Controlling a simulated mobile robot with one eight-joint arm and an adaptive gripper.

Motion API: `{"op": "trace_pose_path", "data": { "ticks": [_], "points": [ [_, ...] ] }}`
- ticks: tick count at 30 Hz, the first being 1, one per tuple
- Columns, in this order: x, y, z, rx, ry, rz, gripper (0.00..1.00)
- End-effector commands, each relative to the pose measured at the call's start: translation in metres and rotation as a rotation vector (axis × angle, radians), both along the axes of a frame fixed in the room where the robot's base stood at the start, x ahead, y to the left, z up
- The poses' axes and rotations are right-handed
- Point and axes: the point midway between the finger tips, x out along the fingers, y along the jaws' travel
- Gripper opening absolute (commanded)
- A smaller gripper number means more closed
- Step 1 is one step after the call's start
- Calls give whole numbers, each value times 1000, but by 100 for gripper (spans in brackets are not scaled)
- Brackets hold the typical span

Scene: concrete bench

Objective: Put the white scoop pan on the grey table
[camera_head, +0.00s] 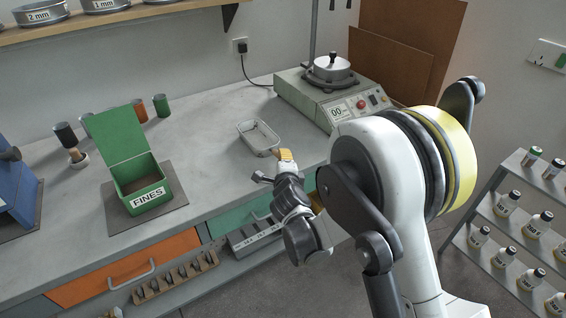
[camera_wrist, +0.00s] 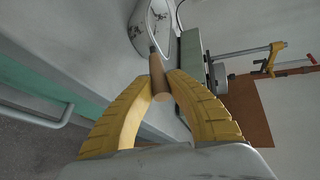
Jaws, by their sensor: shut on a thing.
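The white scoop pan (camera_head: 258,138) is a shallow, open, rounded-rectangular pan with a wooden handle, and it looks empty. It appears over the grey table (camera_head: 215,120), near the front edge; I cannot tell whether it touches the top. My gripper (camera_head: 284,156) is at the table's front edge, its yellow fingers shut on the handle. In the wrist view, the brown handle lies between the two yellow fingers (camera_wrist: 160,88), and the pan (camera_wrist: 140,32) shows only partly at the top.
A green FINES box (camera_head: 136,178) with its lid open stands on a dark mat to the left. A sieve shaker (camera_head: 330,92) stands behind the pan at right. Several small cups stand at the back left. The tabletop between box and pan is clear.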

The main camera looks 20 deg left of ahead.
Motion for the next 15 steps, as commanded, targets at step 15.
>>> {"op": "trace_pose_path", "data": {
  "ticks": [15],
  "points": [
    [0, 0, -1, 0, 0, 0, 36]
  ]
}}
